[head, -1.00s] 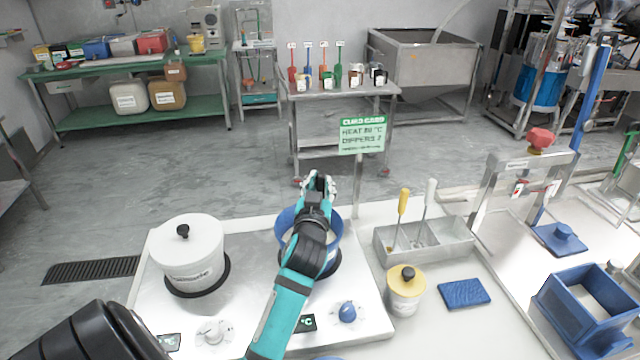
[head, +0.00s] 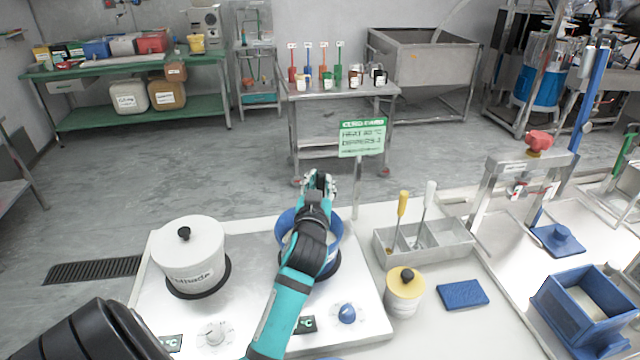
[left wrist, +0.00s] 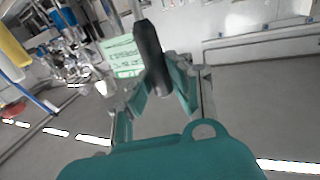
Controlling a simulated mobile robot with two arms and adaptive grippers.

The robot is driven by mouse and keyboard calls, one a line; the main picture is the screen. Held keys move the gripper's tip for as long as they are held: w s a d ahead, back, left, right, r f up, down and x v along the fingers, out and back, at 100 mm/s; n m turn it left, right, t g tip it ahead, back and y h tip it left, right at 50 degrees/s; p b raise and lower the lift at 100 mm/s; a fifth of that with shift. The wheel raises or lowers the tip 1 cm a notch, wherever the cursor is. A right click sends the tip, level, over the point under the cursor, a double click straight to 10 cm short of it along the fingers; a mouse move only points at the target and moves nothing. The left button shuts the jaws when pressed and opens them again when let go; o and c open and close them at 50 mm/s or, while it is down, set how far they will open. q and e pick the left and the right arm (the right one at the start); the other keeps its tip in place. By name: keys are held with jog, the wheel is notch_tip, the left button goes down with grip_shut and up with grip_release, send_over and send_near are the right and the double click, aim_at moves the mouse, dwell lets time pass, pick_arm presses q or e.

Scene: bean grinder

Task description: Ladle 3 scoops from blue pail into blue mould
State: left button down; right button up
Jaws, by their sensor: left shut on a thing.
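The blue pail (head: 286,222) stands on the right plate of the hob, partly hidden behind my left arm. My left gripper (head: 318,184) is over the pail's far side. In the left wrist view its fingers (left wrist: 160,88) are shut on a dark handle (left wrist: 148,48), which looks like the ladle's. The ladle's bowl is hidden, so I cannot tell what is in it. The blue mould (head: 568,310) is an open box on the bench at the far right, with something pale inside. My right gripper is not in view.
A white lidded pot (head: 190,255) stands on the hob's left plate. To the right are a steel tray (head: 440,243) with yellow- and white-handled tools, a yellow-lidded tub (head: 404,292) and a blue pad (head: 463,293). A green card (head: 361,138) on a post stands behind the pail.

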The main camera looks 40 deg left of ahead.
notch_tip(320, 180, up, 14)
jog(key=p, duration=1.3)
dwell(0.6)
